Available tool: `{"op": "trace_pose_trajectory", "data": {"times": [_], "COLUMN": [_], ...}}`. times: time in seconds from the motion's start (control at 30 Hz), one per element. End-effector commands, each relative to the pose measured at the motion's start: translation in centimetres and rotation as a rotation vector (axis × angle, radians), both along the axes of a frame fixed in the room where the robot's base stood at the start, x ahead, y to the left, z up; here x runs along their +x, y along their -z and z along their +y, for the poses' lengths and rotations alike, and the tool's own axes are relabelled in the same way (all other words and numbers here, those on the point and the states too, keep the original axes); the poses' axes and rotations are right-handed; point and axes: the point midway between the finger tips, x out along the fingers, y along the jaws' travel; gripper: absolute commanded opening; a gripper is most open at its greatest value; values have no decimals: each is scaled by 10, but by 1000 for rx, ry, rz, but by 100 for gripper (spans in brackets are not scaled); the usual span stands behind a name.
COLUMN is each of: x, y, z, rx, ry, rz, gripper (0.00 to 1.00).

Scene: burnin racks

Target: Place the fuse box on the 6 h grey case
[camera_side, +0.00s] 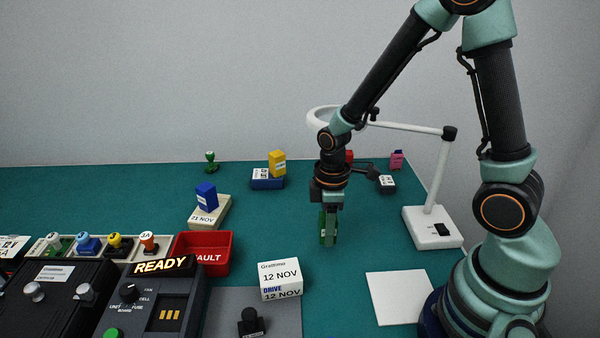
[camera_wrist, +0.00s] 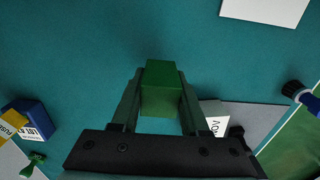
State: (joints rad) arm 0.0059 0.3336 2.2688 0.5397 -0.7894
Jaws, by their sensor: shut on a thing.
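My gripper (camera_side: 330,210) points down over the middle of the green mat. It is shut on a green box (camera_side: 327,230). In the wrist view the green box (camera_wrist: 160,85) sits between the two fingers of my gripper (camera_wrist: 158,76). I cannot read any label on it, so I cannot tell whether it is the fuse box. Whether it touches the mat is unclear. A dark case with a white label (camera_side: 387,184) stands behind and to the right; its marking is too small to read. No 6 h marking is readable on any case.
A yellow box (camera_side: 277,163) rests on a blue case (camera_side: 266,181). A blue box (camera_side: 206,196) rests on a beige case (camera_side: 221,207). A white 12 NOV box (camera_side: 280,275), a red tray (camera_side: 218,240) and a white lamp base (camera_side: 431,229) surround open mat.

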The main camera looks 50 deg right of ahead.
Motion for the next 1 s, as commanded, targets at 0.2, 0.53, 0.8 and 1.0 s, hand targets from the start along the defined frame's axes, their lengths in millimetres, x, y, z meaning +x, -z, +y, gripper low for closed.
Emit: {"op": "trace_pose_trajectory", "data": {"times": [0.2, 0.53, 0.8, 1.0], "x": [-3, -2, -3, -4], "y": [-25, -141, -246, -290], "z": [0, 0, 0, 0], "rx": [0, 0, 0, 0], "ry": [0, 0, 0, 0], "rz": [-8, -18, -11, -4], "gripper": [0, 0, 0, 0]}}
